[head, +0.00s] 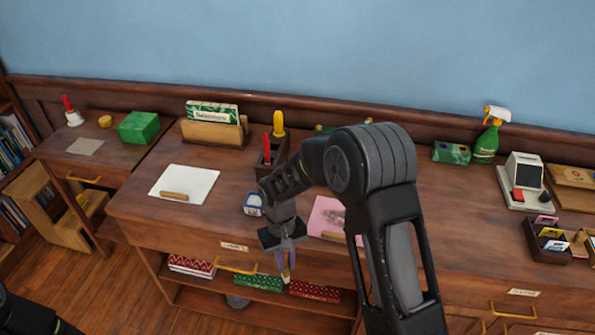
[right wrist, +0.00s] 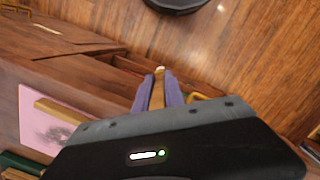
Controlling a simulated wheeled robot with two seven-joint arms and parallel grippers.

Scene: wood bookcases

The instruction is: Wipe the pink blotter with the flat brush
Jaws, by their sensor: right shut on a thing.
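The pink blotter (head: 326,214) lies on the desk top, partly hidden behind my right arm in the head view. A wooden bar lies on it; the blotter also shows at the left of the right wrist view (right wrist: 38,132). My right gripper (head: 286,272) points down in front of the desk's front edge, left of the blotter and apart from it. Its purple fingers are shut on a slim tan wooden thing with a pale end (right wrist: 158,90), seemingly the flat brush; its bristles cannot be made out. My left gripper is out of view.
A white sheet (head: 190,181) with a wooden bar lies to the left on the desk. A small blue-and-white container (head: 253,205) and a dark holder (head: 268,165) stand near my arm. Below, an open shelf holds patterned boxes (head: 315,291). A green spray bottle (head: 487,143) stands at the back right.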

